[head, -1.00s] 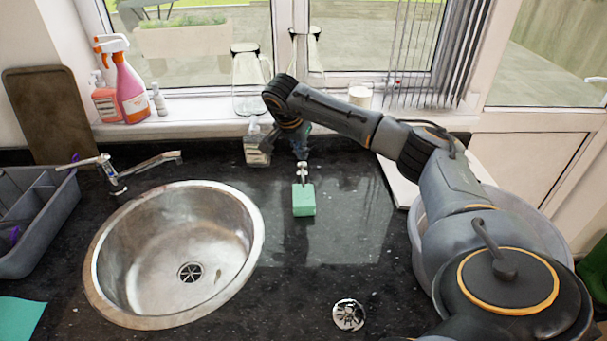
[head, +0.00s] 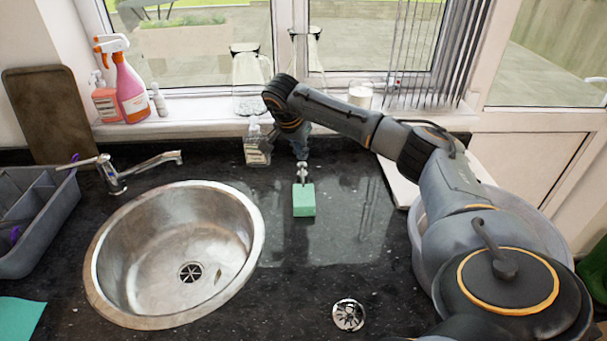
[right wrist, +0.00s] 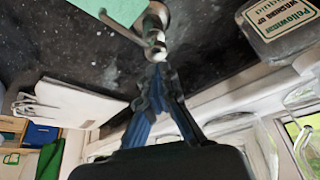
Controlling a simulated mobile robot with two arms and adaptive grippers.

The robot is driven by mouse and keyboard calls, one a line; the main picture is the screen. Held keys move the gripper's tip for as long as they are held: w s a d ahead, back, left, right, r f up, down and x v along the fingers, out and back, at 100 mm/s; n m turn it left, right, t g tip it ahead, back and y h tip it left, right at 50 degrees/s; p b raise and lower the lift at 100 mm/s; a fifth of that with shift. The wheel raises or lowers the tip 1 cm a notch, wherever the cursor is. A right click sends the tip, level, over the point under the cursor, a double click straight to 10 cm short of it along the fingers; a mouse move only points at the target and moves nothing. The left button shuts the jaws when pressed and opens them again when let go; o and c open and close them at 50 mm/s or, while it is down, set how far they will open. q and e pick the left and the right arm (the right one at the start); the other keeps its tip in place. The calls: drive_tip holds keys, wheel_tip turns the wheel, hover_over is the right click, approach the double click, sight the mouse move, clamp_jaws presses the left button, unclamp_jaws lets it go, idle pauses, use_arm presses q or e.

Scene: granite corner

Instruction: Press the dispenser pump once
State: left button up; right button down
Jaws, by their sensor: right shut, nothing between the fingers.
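A chrome dispenser pump (head: 302,170) stands on the dark counter right of the sink, directly behind a green block (head: 304,201). It also shows at the top of the right wrist view (right wrist: 154,30), with its spout reaching over the edge of the green block. I cannot tell whether the block is joined to the pump. My right gripper (head: 301,154) is shut and empty, pointing down at the pump. In the right wrist view its fingertips (right wrist: 159,70) are at the pump's head; contact is unclear. My left gripper is not in view.
A clear labelled bottle (head: 256,148) stands close left of my right gripper. The round steel sink (head: 150,305) and tap (head: 112,178) are further left. A pale basin (head: 418,235) is beside my right arm. The counter front of the block is mostly clear.

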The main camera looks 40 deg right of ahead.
sight(302, 164)
drive_tip(key=shift+f, duration=0.1)
drive_tip(key=shift+s+f+b, duration=0.1)
drive_tip(key=shift+f+b, duration=0.6)
drive_tip(key=shift+f, duration=0.75)
drive_tip(key=shift+a, duration=0.1)
drive_tip(key=shift+r+p, duration=1.15)
drive_tip(key=shift+r, duration=0.25)
drive_tip(key=shift+r, duration=0.1)
wheel_tip(302, 164, up, 6)
drive_tip(key=p, duration=0.5)
